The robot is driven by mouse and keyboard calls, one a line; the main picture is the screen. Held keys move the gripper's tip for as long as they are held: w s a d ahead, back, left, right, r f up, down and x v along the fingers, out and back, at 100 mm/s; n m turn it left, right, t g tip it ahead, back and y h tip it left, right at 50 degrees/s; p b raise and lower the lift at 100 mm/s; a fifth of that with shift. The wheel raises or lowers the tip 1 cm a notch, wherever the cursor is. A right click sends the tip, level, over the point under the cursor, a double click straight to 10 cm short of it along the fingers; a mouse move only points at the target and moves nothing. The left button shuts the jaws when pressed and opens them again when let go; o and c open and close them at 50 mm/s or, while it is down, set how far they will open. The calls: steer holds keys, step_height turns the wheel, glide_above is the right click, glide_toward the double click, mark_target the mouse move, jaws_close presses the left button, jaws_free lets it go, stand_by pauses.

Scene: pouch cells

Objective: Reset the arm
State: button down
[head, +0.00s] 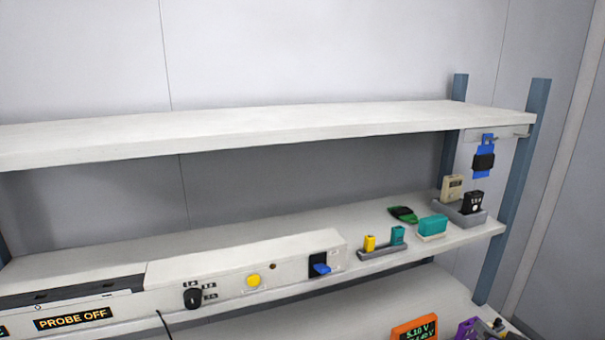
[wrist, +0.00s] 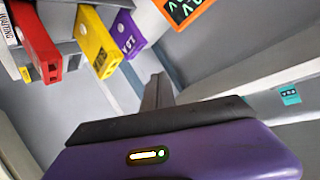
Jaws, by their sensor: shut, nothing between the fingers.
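My gripper (wrist: 158,82) shows in the wrist view, its dark fingers together and nothing between them. Its purple body with a small lit indicator fills the bottom of that view. The fingers point into open space, apart from the items around them. My arm and gripper do not show in the head view.
The wrist view shows a red block (wrist: 36,40), a yellow block (wrist: 97,42) and a purple block (wrist: 124,36) at upper left. The head view shows an upper shelf (head: 250,128), a control panel (head: 225,275) and an orange meter (head: 414,329).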

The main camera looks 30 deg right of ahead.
steer(key=s+a+r+n+t+y+b, duration=0.1)
steer(key=s+a+n+t, duration=0.2)
steer(key=a, duration=1.2)
steer(key=s+a+r+n+t+y+b, duration=0.1)
steer(key=s+a+r+n+t, duration=0.2)
steer(key=a, duration=1.2)
steer(key=s+a+f+n+g+y, duration=0.1)
steer(key=s+a+f+n+y, duration=0.2)
steer(key=s+a+n+y, duration=0.3)
steer(key=s+a+y+b, duration=0.1)
steer(key=s+a, duration=0.3)
steer(key=a, duration=0.2)
steer(key=shift+a+n, duration=0.2)
steer(key=shift+n, duration=0.1)
